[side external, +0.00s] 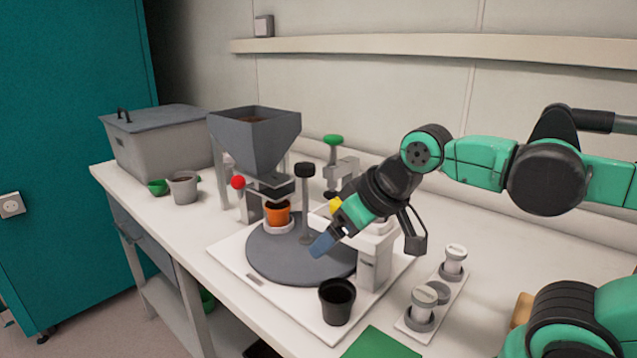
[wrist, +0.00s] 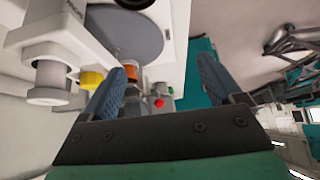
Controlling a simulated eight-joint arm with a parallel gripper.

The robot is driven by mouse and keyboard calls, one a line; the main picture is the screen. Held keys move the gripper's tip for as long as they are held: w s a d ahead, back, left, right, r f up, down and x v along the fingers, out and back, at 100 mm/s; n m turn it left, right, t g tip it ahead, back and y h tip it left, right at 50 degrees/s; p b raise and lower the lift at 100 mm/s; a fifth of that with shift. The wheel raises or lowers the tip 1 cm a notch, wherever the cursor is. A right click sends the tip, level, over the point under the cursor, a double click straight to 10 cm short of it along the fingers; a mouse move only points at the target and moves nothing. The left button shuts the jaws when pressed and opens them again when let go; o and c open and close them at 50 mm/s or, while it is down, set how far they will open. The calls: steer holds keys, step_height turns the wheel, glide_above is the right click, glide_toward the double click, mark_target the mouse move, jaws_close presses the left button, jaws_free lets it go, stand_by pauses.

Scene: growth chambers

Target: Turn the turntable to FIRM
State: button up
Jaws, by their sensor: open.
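The turntable (side external: 275,258) is a dark grey disc on a white base plate (side external: 237,262). It also shows at the top of the wrist view (wrist: 135,38). A grey post with a black knob (side external: 305,170) rises from the disc area. An orange pot (side external: 277,214) sits in a white holder at the disc's far-left side, below the hopper. My gripper (side external: 322,243) is tilted down over the right part of the disc; I cannot tell if it touches anything. In the wrist view its two blue fingers (wrist: 160,68) are apart with nothing gripped. No FIRM mark is readable.
A grey hopper (side external: 254,140) stands behind the disc, with a red knob (side external: 238,182) beside it. A green-knobbed press (side external: 333,140) and yellow knob (side external: 336,205) are near my wrist. A black pot (side external: 337,301) stands on the front right, near a two-cylinder rack (side external: 437,305).

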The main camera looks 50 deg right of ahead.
step_height(320, 180, up, 5)
steer(key=n+h, duration=0.8)
steer(key=n, duration=0.5)
glide_toward(307, 164)
step_height(307, 164, down, 2)
steer(key=s, duration=0.3)
steer(key=w+d+n+t+h, duration=0.25)
steer(key=w+n+h, duration=0.45)
steer(key=n, duration=0.5)
step_height(307, 164, down, 5)
steer(key=shift+s+r, duration=0.1)
steer(key=shift+r, duration=0.15)
steer(key=shift+d+f, duration=0.15)
steer(key=shift+d, duration=0.15)
steer(key=shift+x, duration=2.6)
steer(key=shift+a, duration=0.1)
